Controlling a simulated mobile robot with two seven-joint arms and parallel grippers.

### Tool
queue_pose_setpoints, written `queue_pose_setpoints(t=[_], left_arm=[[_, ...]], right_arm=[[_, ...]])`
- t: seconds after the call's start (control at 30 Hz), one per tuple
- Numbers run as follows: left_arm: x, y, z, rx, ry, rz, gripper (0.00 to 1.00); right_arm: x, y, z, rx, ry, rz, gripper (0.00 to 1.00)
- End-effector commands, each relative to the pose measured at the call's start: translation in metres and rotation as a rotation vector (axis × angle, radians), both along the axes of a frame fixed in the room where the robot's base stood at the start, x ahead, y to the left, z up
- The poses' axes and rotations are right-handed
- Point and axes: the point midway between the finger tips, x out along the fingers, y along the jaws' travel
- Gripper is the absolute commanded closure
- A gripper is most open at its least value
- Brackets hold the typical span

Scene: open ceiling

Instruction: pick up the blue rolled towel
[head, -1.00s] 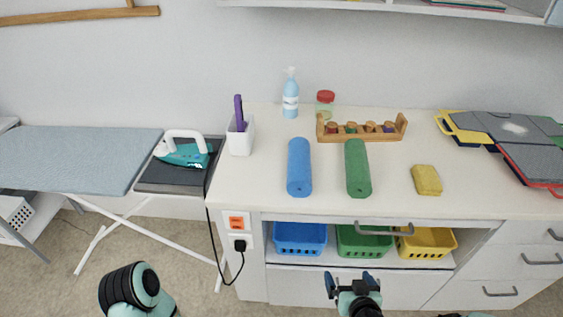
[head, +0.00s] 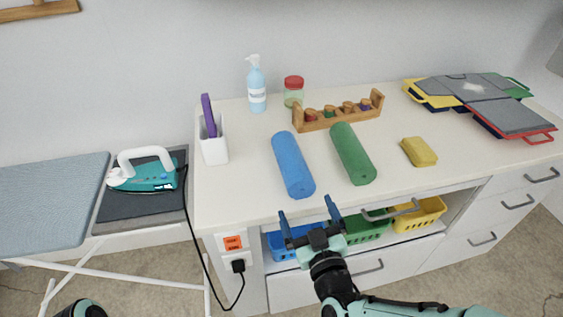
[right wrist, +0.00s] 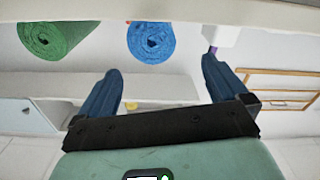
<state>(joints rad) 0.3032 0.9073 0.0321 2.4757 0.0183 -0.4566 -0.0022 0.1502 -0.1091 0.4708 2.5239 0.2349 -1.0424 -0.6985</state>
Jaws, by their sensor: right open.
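The blue rolled towel (head: 293,165) lies on the white counter (head: 240,190), one end toward the front edge. The green rolled towel (head: 352,154) lies to its right. My right gripper (head: 310,217) is open and empty, in front of the counter's front edge, near the blue towel's front end but apart from it. In the right wrist view the blue towel's spiral end (right wrist: 151,41) shows beyond and between the open fingers (right wrist: 160,85), with the green towel (right wrist: 55,35) beside it. Only a small part of my left arm shows at the bottom left; its gripper is out of view.
A white holder (head: 214,145) stands left of the blue towel. A wooden rack (head: 340,119), soap bottle (head: 257,88) and jar (head: 293,92) stand behind. A yellow sponge (head: 419,152) lies right. Blue, green and yellow baskets sit in the shelf below the counter edge.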

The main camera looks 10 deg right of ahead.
Motion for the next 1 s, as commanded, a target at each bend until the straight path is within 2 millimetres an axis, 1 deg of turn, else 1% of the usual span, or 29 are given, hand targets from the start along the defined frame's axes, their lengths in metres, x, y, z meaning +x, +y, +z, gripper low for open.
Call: queue_pose_setpoints(t=[0.2, 0.3, 0.4, 0.57, 0.77, 0.87, 1.0], left_arm=[[0.000, 0.000, 0.000, 0.000, -0.001, -0.001, 0.57], [0.000, 0.000, 0.000, 0.000, -0.001, 0.000, 0.57], [0.000, 0.000, 0.000, 0.000, -0.001, 0.000, 0.57], [0.000, 0.000, 0.000, 0.000, -0.001, 0.000, 0.57], [0.001, 0.000, -0.001, 0.001, -0.003, 0.001, 0.57], [0.001, 0.000, 0.000, 0.001, -0.003, 0.001, 0.57], [0.001, 0.000, 0.000, 0.001, -0.002, 0.001, 0.57]], right_arm=[[0.041, 0.001, -0.001, 0.003, 0.002, 0.000, 0.00], [0.059, 0.002, -0.002, 0.003, 0.003, 0.000, 0.00], [0.070, 0.003, -0.001, 0.003, 0.002, 0.000, 0.00], [0.080, 0.002, -0.002, 0.002, 0.003, -0.001, 0.00], [0.109, -0.003, -0.007, 0.004, 0.004, -0.002, 0.00], [0.121, -0.001, -0.006, 0.003, 0.001, 0.000, 0.00], [0.129, -0.001, -0.006, 0.002, 0.002, 0.000, 0.00]])
